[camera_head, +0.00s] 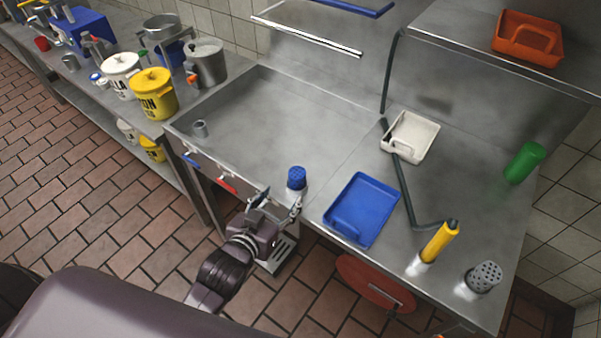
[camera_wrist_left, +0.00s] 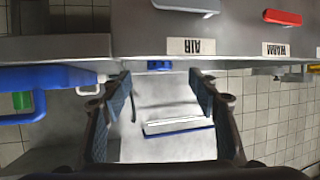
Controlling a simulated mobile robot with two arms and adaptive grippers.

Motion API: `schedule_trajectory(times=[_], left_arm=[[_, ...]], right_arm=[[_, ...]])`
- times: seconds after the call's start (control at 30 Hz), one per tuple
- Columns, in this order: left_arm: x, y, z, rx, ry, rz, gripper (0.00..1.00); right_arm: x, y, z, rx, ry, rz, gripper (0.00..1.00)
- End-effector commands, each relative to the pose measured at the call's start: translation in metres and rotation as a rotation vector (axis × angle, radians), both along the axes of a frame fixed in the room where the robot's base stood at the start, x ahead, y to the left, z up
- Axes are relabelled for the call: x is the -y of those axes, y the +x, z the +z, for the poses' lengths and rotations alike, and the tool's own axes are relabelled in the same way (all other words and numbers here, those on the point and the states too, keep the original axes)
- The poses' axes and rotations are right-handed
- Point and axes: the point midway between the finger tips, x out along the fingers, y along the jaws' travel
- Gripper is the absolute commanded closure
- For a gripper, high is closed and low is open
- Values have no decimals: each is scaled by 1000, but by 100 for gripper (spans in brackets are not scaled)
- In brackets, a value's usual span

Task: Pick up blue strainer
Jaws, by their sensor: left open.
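The blue strainer (camera_head: 297,178) is a small upright cylinder with a perforated blue top. It stands near the front edge of the steel counter in the head view. My left gripper (camera_head: 278,204) is just in front of and below it at the counter edge, fingers apart and nothing between them. In the left wrist view the open fingers (camera_wrist_left: 160,92) frame a small blue patch (camera_wrist_left: 159,66) at the counter edge, which looks like the strainer, mostly hidden there. My right gripper is not in view.
A blue tray (camera_head: 385,198) lies right of the strainer, with a white tray (camera_head: 424,147) behind it. A yellow-handled hose (camera_head: 439,242) and grey perforated shaker (camera_head: 485,277) stand at the right. Valve handles (camera_head: 227,184) line the counter front. The sink basin (camera_head: 270,115) looks mostly clear.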

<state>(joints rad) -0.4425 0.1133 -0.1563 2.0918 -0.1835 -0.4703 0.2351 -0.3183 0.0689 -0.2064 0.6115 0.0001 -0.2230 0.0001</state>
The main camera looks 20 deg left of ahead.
Motion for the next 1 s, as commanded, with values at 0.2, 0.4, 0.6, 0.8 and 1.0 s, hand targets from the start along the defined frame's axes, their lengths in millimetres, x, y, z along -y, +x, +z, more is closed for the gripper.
schedule_trajectory(times=[0.2,0.4,0.6,0.8,1.0], left_arm=[[2,21,-6,1,1,0,45],[5,50,-20,0,0,-1,45],[6,63,-26,0,-1,-1,45],[8,79,-31,0,0,-1,45],[10,102,-42,-1,0,-1,45]], right_arm=[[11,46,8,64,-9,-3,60],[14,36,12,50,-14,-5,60],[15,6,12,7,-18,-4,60],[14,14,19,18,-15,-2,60],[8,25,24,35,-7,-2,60]])
